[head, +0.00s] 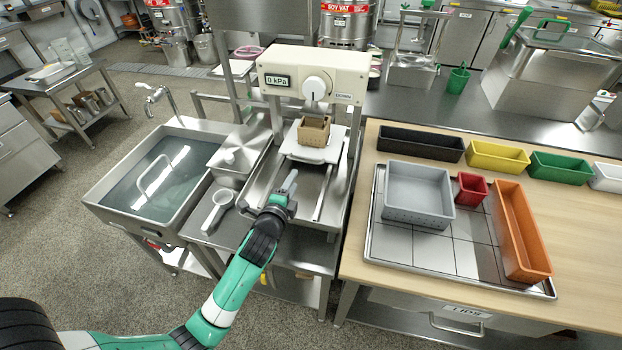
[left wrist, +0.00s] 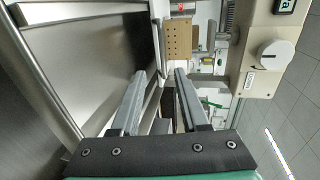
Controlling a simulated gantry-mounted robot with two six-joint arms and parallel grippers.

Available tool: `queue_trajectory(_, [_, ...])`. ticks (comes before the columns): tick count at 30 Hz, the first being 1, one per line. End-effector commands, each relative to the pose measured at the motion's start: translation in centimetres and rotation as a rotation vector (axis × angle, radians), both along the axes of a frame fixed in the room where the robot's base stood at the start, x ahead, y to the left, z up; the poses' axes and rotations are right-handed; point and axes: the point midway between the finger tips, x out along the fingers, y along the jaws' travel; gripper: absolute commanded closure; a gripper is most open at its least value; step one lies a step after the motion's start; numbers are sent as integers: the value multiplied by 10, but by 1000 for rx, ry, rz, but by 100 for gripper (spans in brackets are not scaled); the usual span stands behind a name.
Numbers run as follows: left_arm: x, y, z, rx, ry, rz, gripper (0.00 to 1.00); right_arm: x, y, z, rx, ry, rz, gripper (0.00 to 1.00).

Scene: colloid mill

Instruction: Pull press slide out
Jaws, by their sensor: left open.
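The press (head: 313,75) has a cream head with a dial and a display reading 0 kPa. Its white slide plate (head: 300,152) sits under the head and carries a small tan perforated box (head: 314,132). My left gripper (head: 290,182) is over the steel bed in front of the slide, apart from it. In the left wrist view the left gripper (left wrist: 160,78) has its two fingers spread with nothing between them. The tan box (left wrist: 180,40) and the press head (left wrist: 262,50) lie beyond the fingertips there. My right gripper is in neither view.
A water-filled sink (head: 150,178) and a white scoop (head: 217,208) lie left of the press. On the right, a wooden table holds a grey bin (head: 418,222), a red cup (head: 471,189) and an orange bin (head: 520,240). The steel bed (head: 318,206) before the slide is clear.

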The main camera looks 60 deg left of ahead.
Motion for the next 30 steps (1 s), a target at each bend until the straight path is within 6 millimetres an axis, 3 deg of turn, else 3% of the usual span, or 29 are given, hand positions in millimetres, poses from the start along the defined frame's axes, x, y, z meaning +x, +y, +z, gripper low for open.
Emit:
queue_trajectory(8, [6, 8, -1, 1, -6, 4, 55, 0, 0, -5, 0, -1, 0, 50])
queue_trajectory(21, [68, 69, -22, 1, -8, 2, 55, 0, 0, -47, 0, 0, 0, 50])
queue_trajectory(30, [80, 83, -22, 1, -6, 2, 55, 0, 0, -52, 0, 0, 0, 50])
